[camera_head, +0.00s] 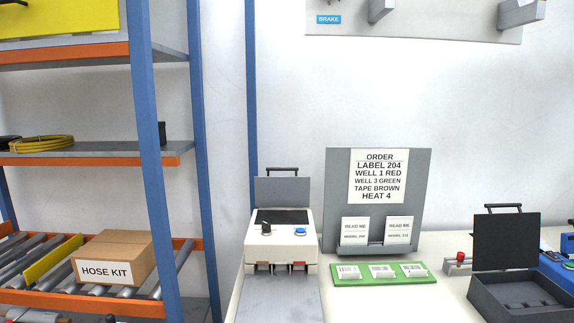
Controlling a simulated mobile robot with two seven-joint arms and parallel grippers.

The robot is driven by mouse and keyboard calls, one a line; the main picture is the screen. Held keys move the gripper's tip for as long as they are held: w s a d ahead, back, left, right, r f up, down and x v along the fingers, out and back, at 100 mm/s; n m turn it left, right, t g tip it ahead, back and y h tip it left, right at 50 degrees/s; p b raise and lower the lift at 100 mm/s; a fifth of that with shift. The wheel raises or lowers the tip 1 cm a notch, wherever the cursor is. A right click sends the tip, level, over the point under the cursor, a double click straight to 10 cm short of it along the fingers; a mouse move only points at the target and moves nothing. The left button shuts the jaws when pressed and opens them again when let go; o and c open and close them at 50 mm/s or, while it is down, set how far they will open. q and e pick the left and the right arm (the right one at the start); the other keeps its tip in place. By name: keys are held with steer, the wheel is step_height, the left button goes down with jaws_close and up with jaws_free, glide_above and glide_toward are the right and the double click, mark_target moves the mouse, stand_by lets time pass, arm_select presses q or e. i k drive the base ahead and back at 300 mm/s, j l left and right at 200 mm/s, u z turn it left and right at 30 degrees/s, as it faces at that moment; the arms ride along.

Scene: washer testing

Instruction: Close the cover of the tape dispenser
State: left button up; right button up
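No tape dispenser is labelled, and I cannot tell for certain which device it is. A white machine (281,243) with a black knob and a blue button stands left of centre on the bench. A grey cover (282,191) with a black handle stands upright, open, at its back. A dark grey box (518,297) at the right has its dark lid (506,241) raised, also with a handle on top. Neither of my grippers is in view.
An order board (335,190) with two "READ ME" cards stands behind a green tray (384,280) of white labelled pieces. A shelf rack (153,150) with a hose kit box (113,257) stands at the left. Bare bench (400,305) shows before the tray.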

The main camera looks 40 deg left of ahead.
mark_target(270, 192)
steer(key=j+z, duration=0.1)
steer(key=j, duration=0.5)
steer(key=k+j+z, duration=0.15)
steer(key=j, duration=0.4)
steer(key=j+z, duration=0.1)
steer(key=j, duration=0.5)
steer(key=k, duration=0.05)
